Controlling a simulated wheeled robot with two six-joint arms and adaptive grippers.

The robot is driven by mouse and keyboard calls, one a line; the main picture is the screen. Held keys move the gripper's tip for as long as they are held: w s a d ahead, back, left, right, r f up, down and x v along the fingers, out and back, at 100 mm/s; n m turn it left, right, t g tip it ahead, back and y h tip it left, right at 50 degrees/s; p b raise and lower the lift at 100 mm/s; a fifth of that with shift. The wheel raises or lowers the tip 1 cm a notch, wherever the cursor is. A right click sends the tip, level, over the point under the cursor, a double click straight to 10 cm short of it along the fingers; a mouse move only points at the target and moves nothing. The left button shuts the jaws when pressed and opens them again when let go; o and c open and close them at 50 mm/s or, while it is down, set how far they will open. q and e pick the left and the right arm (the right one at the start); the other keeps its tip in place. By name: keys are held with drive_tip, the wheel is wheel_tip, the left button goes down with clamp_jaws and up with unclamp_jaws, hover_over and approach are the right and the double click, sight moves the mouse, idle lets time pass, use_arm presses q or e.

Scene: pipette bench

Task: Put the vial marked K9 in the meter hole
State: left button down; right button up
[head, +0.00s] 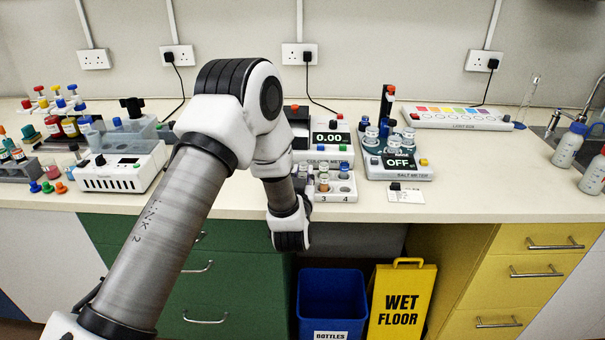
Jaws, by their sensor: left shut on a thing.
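My left arm comes in from the left and bends down in front of the bench. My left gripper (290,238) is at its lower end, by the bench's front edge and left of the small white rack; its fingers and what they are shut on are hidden. The white rack (333,197), with slots numbered 3 and 4, holds small vials, one with an orange band (323,182) and one with a blue top (344,171). I cannot read K9 on any vial. My right gripper is out of view.
A device reading 0.00 (328,138) stands behind the rack. A white machine (122,168) and coloured bottles crowd the left. The right-hand bench front is clear. A blue bin (331,296) and a yellow sign (402,300) stand below.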

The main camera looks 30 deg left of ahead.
use_arm(q)
drive_tip(key=shift+f, duration=0.3)
drive_tip(key=c, duration=1)
unclamp_jaws()
drive_tip(key=shift+r, duration=0.1)
